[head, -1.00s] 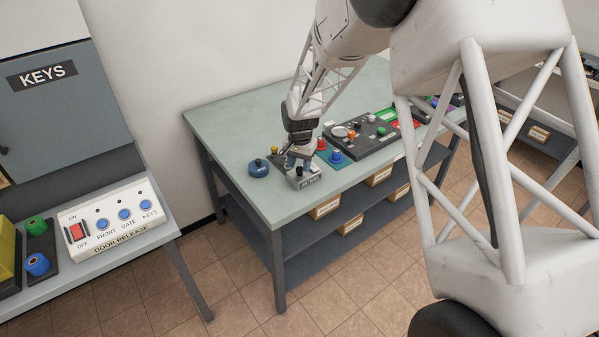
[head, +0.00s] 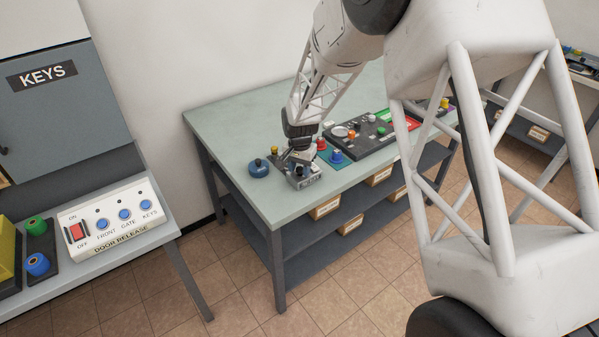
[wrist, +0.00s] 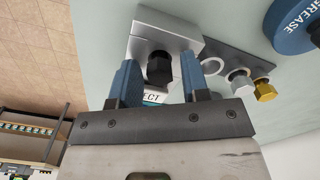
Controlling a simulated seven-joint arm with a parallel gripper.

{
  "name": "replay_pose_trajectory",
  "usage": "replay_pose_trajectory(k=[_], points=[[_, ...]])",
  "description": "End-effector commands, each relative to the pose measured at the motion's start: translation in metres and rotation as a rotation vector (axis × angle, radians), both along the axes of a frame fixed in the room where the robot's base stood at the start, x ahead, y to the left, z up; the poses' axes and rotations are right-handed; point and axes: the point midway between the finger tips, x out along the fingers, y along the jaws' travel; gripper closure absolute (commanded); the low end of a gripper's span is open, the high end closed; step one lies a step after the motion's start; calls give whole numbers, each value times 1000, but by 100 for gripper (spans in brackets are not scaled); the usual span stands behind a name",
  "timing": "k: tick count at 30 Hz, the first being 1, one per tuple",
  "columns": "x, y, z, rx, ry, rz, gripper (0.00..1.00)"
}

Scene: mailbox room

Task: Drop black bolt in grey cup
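The black bolt (wrist: 159,68) stands on a grey block (wrist: 178,28) marked with letters ending "ECT", seen in the wrist view. My gripper (wrist: 160,72) is open, with one blue finger on each side of the bolt and visible gaps between. In the head view my gripper (head: 297,160) is low over the grey block (head: 305,180) near the front edge of the table, and hides the bolt. I cannot pick out the grey cup with certainty in either view.
Beside the block a grey plate (wrist: 228,62) holds a ring, a silver bolt (wrist: 240,82) and a gold bolt (wrist: 264,91). A blue grease tin (head: 259,168) sits left of my gripper. A dark panel (head: 362,143) with several coloured parts lies to the right. The table's left end is clear.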

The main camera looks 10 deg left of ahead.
Motion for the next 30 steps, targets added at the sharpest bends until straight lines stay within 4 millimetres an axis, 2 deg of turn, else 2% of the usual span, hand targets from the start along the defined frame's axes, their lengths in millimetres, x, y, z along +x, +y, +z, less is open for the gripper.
replay_pose_trajectory(k=[1,8,16,30], points=[[0,0,0,0,0,0,65],[0,0,0,0,0,0,99],[0,0,4,1,-1,0,99],[0,0,24,1,-1,0,99]])
